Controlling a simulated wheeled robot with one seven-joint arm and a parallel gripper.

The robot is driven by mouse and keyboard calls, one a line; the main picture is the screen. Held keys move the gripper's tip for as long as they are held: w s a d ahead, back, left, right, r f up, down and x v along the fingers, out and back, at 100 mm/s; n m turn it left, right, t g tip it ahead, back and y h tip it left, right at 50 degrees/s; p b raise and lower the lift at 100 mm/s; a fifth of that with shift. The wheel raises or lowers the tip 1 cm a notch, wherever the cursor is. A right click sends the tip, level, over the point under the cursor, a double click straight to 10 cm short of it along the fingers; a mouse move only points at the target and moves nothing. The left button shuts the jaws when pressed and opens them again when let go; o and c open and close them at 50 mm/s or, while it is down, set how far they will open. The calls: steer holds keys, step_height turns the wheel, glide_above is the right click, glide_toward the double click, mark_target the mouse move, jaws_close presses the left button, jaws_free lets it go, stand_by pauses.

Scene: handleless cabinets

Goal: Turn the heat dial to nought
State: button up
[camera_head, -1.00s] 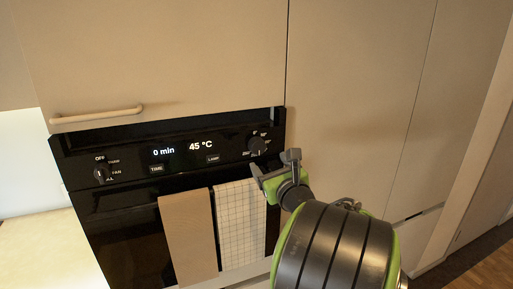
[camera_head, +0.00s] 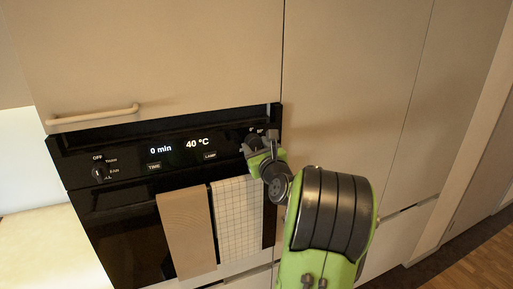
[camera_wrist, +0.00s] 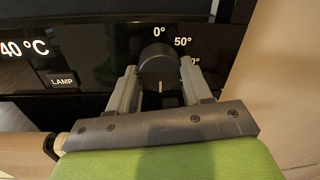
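The heat dial (camera_wrist: 157,68) is a round black knob at the right end of the oven's black panel. Its light pointer line faces down in the wrist view, away from the 0° mark (camera_wrist: 159,32) above it. The 50° mark (camera_wrist: 183,42) is to the upper right. The display (camera_head: 197,143) reads 40 °C. My gripper (camera_wrist: 159,72) is open, with one grey finger on each side of the dial, very close to it; I cannot tell whether they touch. In the head view my gripper (camera_head: 258,143) hides most of the dial.
A brown towel (camera_head: 186,232) and a checked towel (camera_head: 238,218) hang below the panel. A bar handle (camera_head: 92,115) juts out above. A tall flat cabinet front (camera_head: 345,80) stands to the right.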

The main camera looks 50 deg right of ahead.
steer(key=shift+c, duration=0.9)
